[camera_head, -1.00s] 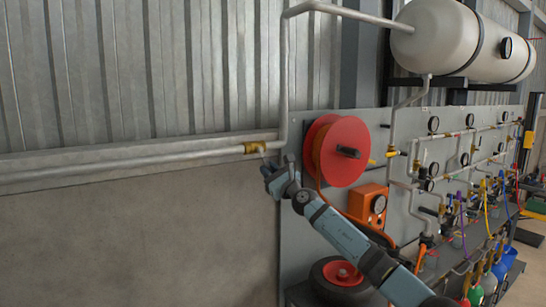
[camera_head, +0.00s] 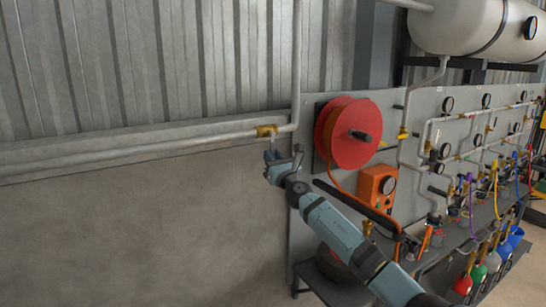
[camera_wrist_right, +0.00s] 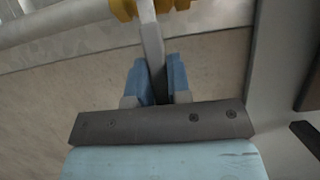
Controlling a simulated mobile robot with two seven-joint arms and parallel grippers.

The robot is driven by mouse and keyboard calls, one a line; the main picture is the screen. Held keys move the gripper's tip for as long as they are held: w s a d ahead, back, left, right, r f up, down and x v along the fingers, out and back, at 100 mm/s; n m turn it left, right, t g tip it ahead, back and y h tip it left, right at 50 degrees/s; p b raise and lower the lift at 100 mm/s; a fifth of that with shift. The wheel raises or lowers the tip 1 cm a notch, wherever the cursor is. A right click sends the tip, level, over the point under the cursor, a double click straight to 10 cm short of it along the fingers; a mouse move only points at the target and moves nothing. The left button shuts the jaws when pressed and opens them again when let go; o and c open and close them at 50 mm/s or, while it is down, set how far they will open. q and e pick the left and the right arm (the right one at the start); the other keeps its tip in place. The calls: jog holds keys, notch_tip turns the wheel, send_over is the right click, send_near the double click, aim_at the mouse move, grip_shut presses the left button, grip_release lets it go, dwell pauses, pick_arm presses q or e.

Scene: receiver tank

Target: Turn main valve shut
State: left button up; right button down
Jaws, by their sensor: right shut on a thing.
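The main valve is a brass body (camera_head: 266,131) on the grey pipe along the wall, left of the red reel. Its yellow-brass body also shows at the top of the right wrist view (camera_wrist_right: 150,8). A flat grey lever (camera_wrist_right: 152,45) runs down from it between the blue fingers. My right gripper (camera_head: 273,156) is just below the valve, shut on this lever; the wrist view shows the fingers (camera_wrist_right: 157,78) on both sides of it. The lever's lower end is hidden between the fingers. My left gripper is not in view.
A red hose reel (camera_head: 347,135) and an orange box with a gauge (camera_head: 377,187) are on the grey panel right of my gripper. A white tank (camera_head: 470,25) hangs above. The bare wall (camera_head: 130,230) at left is clear.

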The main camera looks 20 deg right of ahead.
jog(key=c, duration=1.1)
grip_release()
jog(key=shift+o, duration=0.2)
jog(key=a+v, duration=0.1)
jog(key=v, duration=1.2)
jog(key=shift+s+d, duration=0.4)
jog(key=shift+d, duration=0.15)
jog(key=shift+f, duration=0.1)
